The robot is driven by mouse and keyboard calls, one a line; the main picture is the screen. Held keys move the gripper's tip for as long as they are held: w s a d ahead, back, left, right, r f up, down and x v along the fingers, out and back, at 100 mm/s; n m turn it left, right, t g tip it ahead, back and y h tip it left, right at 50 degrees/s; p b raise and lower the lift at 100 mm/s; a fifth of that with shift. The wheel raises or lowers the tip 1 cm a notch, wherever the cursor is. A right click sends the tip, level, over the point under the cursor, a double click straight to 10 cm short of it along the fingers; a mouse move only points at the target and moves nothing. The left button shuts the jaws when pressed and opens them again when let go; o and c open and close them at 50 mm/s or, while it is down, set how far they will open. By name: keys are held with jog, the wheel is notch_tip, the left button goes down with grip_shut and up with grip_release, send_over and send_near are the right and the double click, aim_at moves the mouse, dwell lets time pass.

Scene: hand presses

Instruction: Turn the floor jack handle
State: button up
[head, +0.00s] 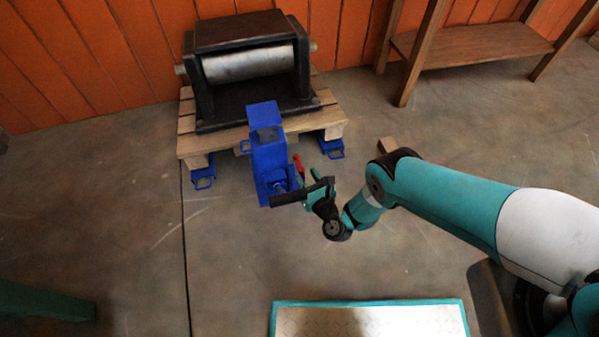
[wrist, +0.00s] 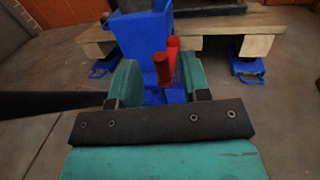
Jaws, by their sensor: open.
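The blue floor jack (head: 264,150) stands upright at the front edge of a pallet in the head view. Its blue body (wrist: 145,38) fills the top middle of the wrist view. The red handle (head: 297,162) sticks up at the jack's right side. In the wrist view the red handle (wrist: 164,69) shows as red pieces between the teal fingers, with gaps on both sides. My gripper (head: 307,178) is open beside the jack; its fingers (wrist: 161,82) stand wide apart. A dark bar (wrist: 45,103) reaches left from the gripper; I cannot tell what it belongs to.
A black press with a metal roller (head: 248,64) rests on the wooden pallet (head: 212,146). Small blue feet (head: 203,178) stand under it. A wooden table (head: 470,45) stands at the back right, and a teal-edged mat (head: 368,303) lies in front. Floor left of the jack is clear.

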aim_at(301, 169)
jog(key=b+x, duration=0.2)
jog(key=b, duration=0.1)
jog(key=b+x, duration=0.2)
jog(key=b, duration=0.1)
jog(key=shift+f, duration=0.4)
jog(key=shift+w+a+r+b, duration=0.2)
jog(key=shift+w+b, duration=0.15)
jog(key=shift+b, duration=0.7)
jog(key=shift+w+a+r+b, duration=0.1)
jog(key=shift+w+b, duration=0.05)
jog(key=shift+b, duration=0.15)
jog(key=shift+c, duration=0.4)
grip_shut()
